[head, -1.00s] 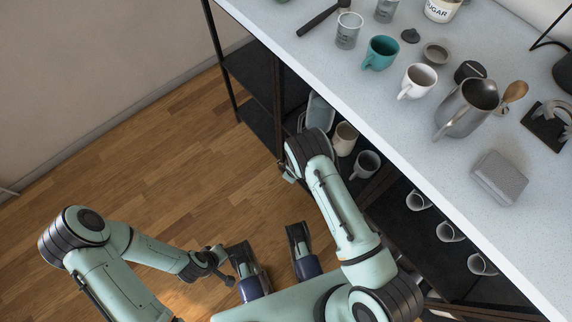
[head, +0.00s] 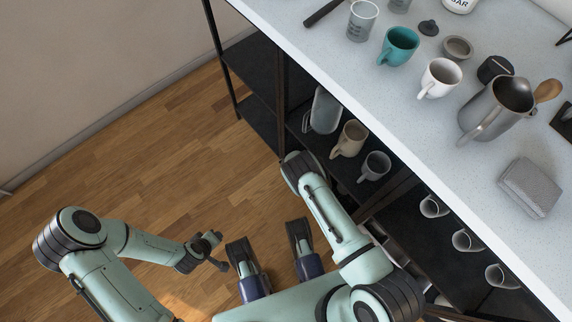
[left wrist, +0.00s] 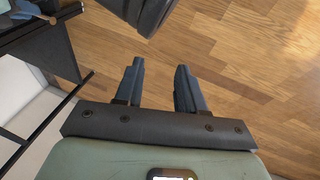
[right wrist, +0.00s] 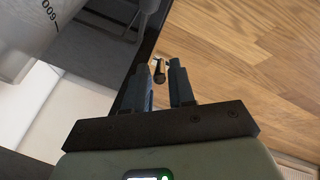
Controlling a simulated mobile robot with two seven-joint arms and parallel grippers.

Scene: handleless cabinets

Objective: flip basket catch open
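My right gripper (right wrist: 163,66) is partly open, with a visible gap between its fingers. A small dark rod-like piece (right wrist: 158,69) shows between or just beyond its fingertips; I cannot tell whether they touch it or whether it is the catch. In the head view, the end of my right arm is at the front of the shelf unit, and its fingers are hidden. A greyish translucent container (head: 325,110) stands on the shelf beside it. I cannot make out a basket for certain. My left gripper (left wrist: 159,68) is open and empty above the wooden floor.
The pale counter (head: 400,130) holds a teal mug (head: 400,46), a white mug (head: 441,77), a metal pitcher (head: 492,108) and a grey box (head: 530,187). A beige mug (head: 350,138) and a grey mug (head: 375,166) stand on the shelf below. The floor (head: 150,160) at left is clear.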

